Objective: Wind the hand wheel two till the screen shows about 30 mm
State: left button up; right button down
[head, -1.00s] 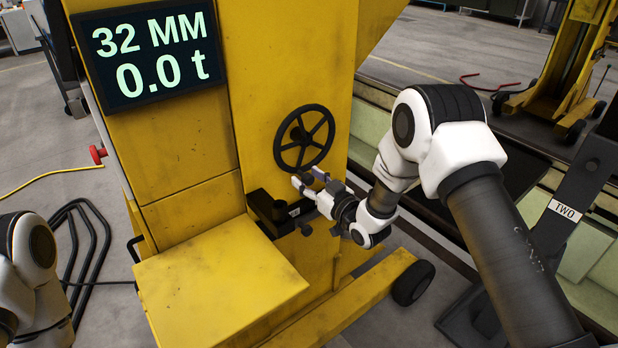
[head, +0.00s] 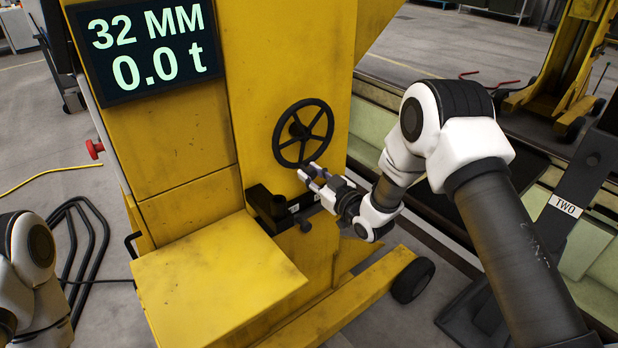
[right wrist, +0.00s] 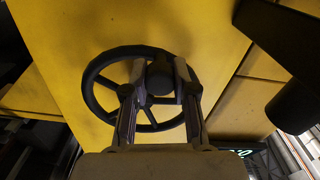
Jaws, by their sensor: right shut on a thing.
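The black spoked hand wheel (head: 303,133) is on the yellow column's face; its rim also shows in the right wrist view (right wrist: 91,95). My right gripper (head: 309,171) is at the wheel's lower rim. In the right wrist view its fingers (right wrist: 160,98) are on both sides of a dark round knob (right wrist: 159,77) in front of the wheel, and it is shut on this knob. The screen (head: 147,50) reads 32 MM and 0.0 t. My left gripper is out of view; only part of my left arm shows.
A black bracket (head: 268,207) juts from the column below the wheel. A yellow box (head: 220,281) stands in front. A dark post with a TWO label (head: 565,206) is at the right. A red button (head: 95,149) is on the column's left side.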

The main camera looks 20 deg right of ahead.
jog(key=w+d+r+n+b, duration=0.3)
jog(key=d+n+b, duration=0.3)
jog(key=n, duration=0.8)
jog(key=shift+d+r, duration=0.45)
jog(key=shift+d, duration=0.75)
jog(key=c, duration=0.9)
grip_release()
